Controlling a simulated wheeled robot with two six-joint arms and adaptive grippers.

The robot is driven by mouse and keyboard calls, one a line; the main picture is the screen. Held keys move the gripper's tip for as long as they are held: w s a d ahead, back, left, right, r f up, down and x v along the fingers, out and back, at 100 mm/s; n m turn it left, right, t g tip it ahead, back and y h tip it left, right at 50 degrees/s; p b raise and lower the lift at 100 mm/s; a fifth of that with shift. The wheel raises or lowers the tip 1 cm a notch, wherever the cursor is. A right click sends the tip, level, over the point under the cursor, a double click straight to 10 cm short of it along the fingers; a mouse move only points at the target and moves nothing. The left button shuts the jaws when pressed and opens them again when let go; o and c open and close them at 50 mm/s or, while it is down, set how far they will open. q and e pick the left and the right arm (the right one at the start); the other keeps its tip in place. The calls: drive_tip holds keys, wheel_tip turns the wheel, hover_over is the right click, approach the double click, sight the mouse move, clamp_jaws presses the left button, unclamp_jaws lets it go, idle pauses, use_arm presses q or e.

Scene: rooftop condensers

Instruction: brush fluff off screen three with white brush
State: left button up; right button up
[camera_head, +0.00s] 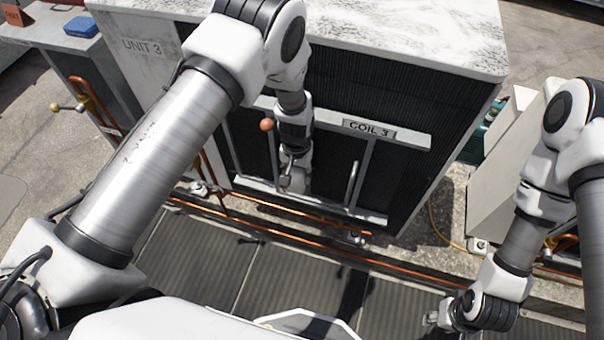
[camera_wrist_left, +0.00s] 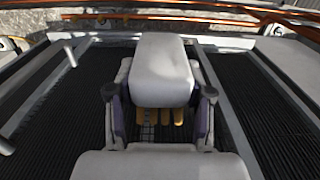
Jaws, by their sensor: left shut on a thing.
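Screen three is the dark ribbed panel (camera_head: 335,160) in a grey frame under the "COIL 3" label (camera_head: 369,129) on the unit's front. It also shows in the left wrist view (camera_wrist_left: 75,115). My left gripper (camera_head: 293,180) is in front of the screen. In the left wrist view its two fingers (camera_wrist_left: 161,103) are shut on the white brush (camera_wrist_left: 163,70), with tan bristles showing below the white block. In the head view my arm mostly hides the brush. I cannot make out fluff on the screen. My right gripper (camera_head: 432,318) is low at the right, away from the unit; its jaws are too small to read.
Copper pipes (camera_head: 300,212) run along the foot of the condenser unit (camera_head: 150,47). A handle (camera_head: 352,185) stands out from the frame. Dark walkway mats (camera_head: 205,250) lie in front.

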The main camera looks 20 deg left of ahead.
sight(291, 188)
use_arm(q)
drive_tip(key=shift+w+r, duration=0.15)
drive_tip(key=shift+w, duration=0.1)
drive_tip(key=shift+r, duration=0.1)
drive_tip(key=s+p, duration=0.5)
drive_tip(key=p, duration=0.3)
drive_tip(key=shift+s+p, duration=0.15)
drive_tip(key=shift+p, duration=0.2)
drive_tip(key=shift+s+a+f+p, duration=0.1)
drive_tip(key=shift+s+f+p, duration=0.15)
drive_tip(key=shift+s+p, duration=0.15)
drive_tip(key=s+p, duration=0.3)
drive_tip(key=p, duration=0.3)
